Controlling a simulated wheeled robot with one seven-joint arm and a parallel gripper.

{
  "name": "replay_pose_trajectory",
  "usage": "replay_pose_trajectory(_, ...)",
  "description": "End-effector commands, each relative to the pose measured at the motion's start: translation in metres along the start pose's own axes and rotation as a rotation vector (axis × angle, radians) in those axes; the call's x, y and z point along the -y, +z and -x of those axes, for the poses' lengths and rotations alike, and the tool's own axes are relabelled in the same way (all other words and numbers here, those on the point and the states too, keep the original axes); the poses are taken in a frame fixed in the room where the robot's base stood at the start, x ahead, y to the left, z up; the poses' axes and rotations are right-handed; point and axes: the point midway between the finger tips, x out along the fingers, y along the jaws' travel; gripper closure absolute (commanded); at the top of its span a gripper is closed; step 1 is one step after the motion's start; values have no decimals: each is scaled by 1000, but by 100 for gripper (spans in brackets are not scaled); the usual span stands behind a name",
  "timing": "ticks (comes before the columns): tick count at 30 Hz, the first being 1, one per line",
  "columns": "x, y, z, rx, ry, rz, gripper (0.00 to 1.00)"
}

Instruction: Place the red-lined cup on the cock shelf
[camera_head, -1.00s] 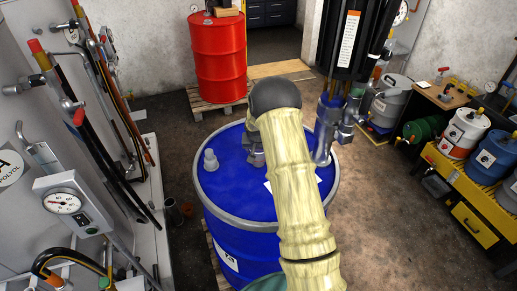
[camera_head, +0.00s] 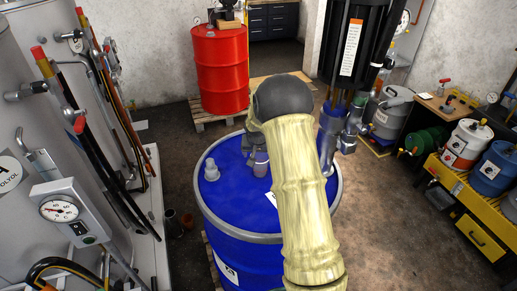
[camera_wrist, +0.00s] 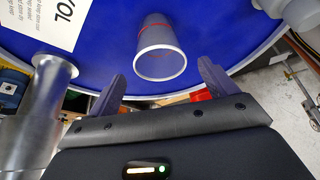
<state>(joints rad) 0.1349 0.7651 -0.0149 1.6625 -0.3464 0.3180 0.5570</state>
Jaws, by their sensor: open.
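The red-lined cup (camera_wrist: 158,52) is grey with a thin red line, and stands on the blue drum lid, mouth toward the wrist camera. In the head view a small grey cup shape (camera_head: 261,165) shows on the drum beside my arm. My gripper (camera_wrist: 162,72) is open, its two dark fingers spread on either side of the cup's line, with the cup just beyond the tips. No grip on it is visible. In the head view my gripper (camera_head: 250,145) is partly hidden by my arm. A wooden shelf with red-handled cocks (camera_head: 436,103) stands at the right.
The blue drum (camera_head: 240,255) carries a pale fitting (camera_head: 211,168) at its left and a metal pump tube at its right. A red drum (camera_head: 222,75) stands behind. A yellow rack with several pails (camera_head: 492,165) is at the right. Bare floor lies between drum and rack.

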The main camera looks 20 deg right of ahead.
Motion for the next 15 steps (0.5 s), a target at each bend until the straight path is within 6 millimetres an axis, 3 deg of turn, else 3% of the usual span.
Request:
replay_pose_trajectory(9, 0, 0, 48, -4, -1, -1, 15)
replay_pose_trajectory(15, 0, 0, 64, 0, 0, -1, 15)
